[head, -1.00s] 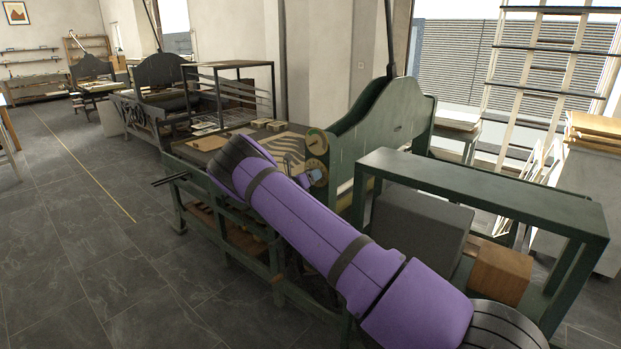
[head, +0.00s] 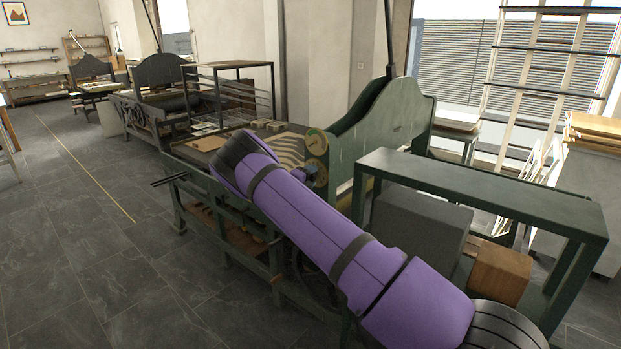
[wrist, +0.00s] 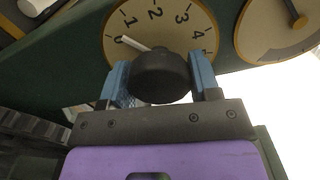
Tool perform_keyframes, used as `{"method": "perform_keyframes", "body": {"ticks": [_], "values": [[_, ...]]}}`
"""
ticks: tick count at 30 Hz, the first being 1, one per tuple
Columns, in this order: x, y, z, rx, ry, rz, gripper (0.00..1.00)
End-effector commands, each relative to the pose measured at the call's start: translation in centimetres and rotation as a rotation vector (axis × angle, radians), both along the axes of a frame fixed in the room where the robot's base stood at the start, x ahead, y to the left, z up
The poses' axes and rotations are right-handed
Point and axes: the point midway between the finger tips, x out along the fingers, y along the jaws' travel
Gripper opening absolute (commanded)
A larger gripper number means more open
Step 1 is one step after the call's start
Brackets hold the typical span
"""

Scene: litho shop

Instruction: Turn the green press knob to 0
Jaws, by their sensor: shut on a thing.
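In the wrist view a round dark knob (wrist: 161,78) stands in front of a tan dial (wrist: 185,18) marked with numbers from 0 upward. The knob's white pointer (wrist: 133,43) points at the 0 mark, on the left of the dial. My gripper (wrist: 160,88) is shut on the knob, one blue finger on each side. The knob hides the dial's lower part. In the head view the green press (head: 385,135) stands right of centre. My gripper (head: 309,175) is at its lower dial, mostly hidden by my purple arm.
A second tan dial (wrist: 277,25) with a dark pointer is close on the right in the wrist view. A green frame (head: 480,185) with a grey block (head: 420,222) and wooden box (head: 500,272) stands at right. The floor at left is clear.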

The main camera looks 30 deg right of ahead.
Motion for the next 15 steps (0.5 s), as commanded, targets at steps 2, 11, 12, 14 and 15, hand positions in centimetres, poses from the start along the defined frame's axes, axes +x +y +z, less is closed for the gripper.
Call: {"method": "perform_keyframes", "body": {"ticks": [2, 11, 12, 14, 15], "values": [[0.07, 0.14, -0.05, -0.013, 0.041, 0.002, 0.33], [0.06, 0.15, -0.02, -0.049, 0.137, 0.003, 0.33], [0.06, 0.15, -0.02, -0.051, 0.143, 0.003, 0.33], [0.07, 0.15, -0.02, -0.054, 0.150, 0.003, 0.33], [0.07, 0.15, -0.02, -0.055, 0.152, 0.003, 0.33]]}}
